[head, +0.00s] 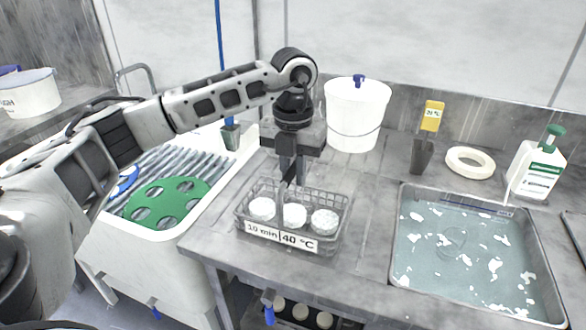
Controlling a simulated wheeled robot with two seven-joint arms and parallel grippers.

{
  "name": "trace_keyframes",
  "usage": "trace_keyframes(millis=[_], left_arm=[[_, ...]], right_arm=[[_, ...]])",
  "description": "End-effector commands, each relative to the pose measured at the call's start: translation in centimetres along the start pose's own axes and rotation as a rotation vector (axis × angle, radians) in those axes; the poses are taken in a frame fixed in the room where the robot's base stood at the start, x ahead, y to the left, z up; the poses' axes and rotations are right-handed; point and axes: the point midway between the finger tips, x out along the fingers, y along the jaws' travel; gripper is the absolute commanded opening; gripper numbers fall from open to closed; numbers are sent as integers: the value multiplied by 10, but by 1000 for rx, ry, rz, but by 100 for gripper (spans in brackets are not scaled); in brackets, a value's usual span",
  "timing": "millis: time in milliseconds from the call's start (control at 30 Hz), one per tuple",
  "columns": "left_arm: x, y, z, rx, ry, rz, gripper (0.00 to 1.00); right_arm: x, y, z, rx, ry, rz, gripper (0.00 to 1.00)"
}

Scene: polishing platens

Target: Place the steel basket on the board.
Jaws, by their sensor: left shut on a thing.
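The steel basket (338,232) is a grey wire basket holding three white round pieces, with a label reading "10 min 40 °C" on its front. It is over the grey bench top near the front edge, left of the water tray. My left gripper (292,180) points straight down above the basket and is shut on its upright handle at the middle. I cannot tell whether the basket touches the bench. My right gripper is not in view. I cannot make out for sure which surface is the board.
A metal tray of water with white flakes (470,262) is at right. Behind stand a white lidded bucket (357,115), a grey holder with a yellow tag (422,155), a white ring (469,162) and a green-capped bottle (536,170). A ribbed sink with a green holed disc (168,200) is left.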

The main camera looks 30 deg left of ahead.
Motion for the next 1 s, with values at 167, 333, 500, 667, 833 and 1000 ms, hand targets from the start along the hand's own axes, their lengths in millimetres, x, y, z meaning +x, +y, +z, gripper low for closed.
trace_keyframes(millis=[167,333,500,667,833,1000], left_arm=[[3,0,0,0,0,0,29],[2,0,0,0,0,0,37],[0,0,0,0,0,0,37],[-15,0,1,0,-4,-2,37],[-51,-1,1,1,-6,-2,37],[-88,-1,1,0,-5,-1,37]], right_arm=[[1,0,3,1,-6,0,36],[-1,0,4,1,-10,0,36],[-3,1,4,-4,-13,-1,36],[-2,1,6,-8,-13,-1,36],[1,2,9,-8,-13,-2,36],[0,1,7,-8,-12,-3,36]])
